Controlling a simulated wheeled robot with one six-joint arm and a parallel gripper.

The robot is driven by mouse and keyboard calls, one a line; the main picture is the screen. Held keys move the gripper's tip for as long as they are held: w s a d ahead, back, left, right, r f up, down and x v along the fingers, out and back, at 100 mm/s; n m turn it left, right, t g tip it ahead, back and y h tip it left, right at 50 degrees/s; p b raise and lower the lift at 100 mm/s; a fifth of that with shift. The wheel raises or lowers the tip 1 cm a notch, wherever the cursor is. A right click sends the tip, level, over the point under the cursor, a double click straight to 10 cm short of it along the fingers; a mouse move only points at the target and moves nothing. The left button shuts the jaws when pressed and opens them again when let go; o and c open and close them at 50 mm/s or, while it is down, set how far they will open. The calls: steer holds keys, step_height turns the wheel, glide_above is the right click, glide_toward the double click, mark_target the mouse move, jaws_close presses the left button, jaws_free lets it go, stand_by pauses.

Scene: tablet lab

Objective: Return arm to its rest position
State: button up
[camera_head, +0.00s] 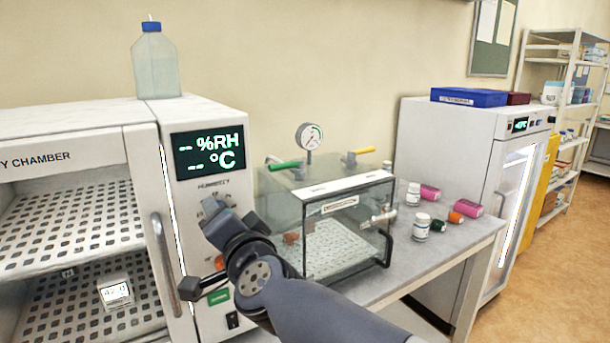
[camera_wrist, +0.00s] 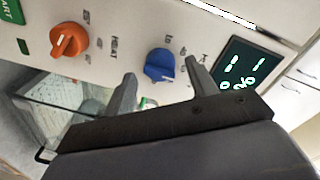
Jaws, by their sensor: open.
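My gripper (camera_wrist: 160,88) shows in the wrist view with its two fingers apart and nothing between them. It faces the control panel of the white humidity chamber (camera_head: 85,135). In the head view my arm reaches in from the lower right, and my gripper end (camera_head: 215,215) is in front of that panel. An orange knob (camera_wrist: 69,40) and a blue knob (camera_wrist: 160,65) show beyond the fingers in the wrist view. Whether a finger touches the panel cannot be told. My arm hides part of the panel in the head view.
A glass vacuum box (camera_head: 345,225) with a gauge (camera_head: 309,136) stands on the table (camera_head: 462,232) beside the chamber. Several bottles and coloured vials stand or lie to its right. A white cabinet (camera_head: 440,150) is farther right. The chamber's door handle (camera_head: 163,265) is near my gripper.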

steer(key=s+d+n+p, duration=0.1)
steer(key=s+d+n, duration=0.3)
steer(key=s+n, duration=0.4)
steer(key=shift+n+t+p, duration=0.3)
steer(key=shift+n+p, duration=0.1)
stand_by(2.0)
steer(key=shift+s+f, duration=0.1)
steer(key=shift+s, duration=0.05)
